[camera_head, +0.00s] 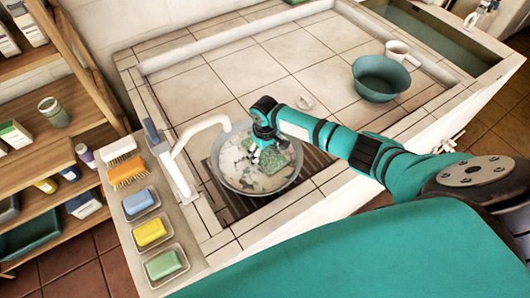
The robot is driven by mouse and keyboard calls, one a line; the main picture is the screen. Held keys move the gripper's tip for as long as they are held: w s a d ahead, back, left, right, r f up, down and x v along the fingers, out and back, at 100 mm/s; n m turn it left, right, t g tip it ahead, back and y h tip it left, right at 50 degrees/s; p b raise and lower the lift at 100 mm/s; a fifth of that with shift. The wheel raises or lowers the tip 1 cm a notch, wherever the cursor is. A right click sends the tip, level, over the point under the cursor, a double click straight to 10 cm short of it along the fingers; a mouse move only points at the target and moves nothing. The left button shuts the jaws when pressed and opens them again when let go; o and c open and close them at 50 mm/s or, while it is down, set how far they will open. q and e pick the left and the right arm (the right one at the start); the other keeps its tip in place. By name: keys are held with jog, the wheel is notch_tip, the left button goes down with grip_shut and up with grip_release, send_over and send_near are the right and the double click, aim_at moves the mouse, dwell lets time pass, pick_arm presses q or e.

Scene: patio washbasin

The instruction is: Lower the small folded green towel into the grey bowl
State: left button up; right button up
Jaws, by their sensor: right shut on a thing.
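The grey bowl (224,181) stands on a dark slatted rack in the washbasin, under the white tap. It holds cloudy, whitish, foamy-looking contents. The small folded green towel (276,161) shows over the bowl's opening, inside its rim as seen from above. My right gripper (262,144) is shut on the towel and points down from the bowl's back side. I cannot tell whether the towel touches the contents or hangs just above them. The gripper hides part of the towel. My left gripper is not in view.
The white tap (176,160) rises close to the bowl's left. Brushes and blue, yellow (150,232) and green blocks in dishes line the left ledge. A teal basin (380,78) and a white mug (400,52) stand at the back right. The tiles behind the bowl are mostly clear.

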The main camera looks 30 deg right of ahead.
aim_at(265, 152)
jog(key=shift+f, duration=0.15)
dwell(0.6)
jog(key=o, duration=1.1)
notch_tip(265, 152, up, 12)
jog(key=shift+s, duration=0.1)
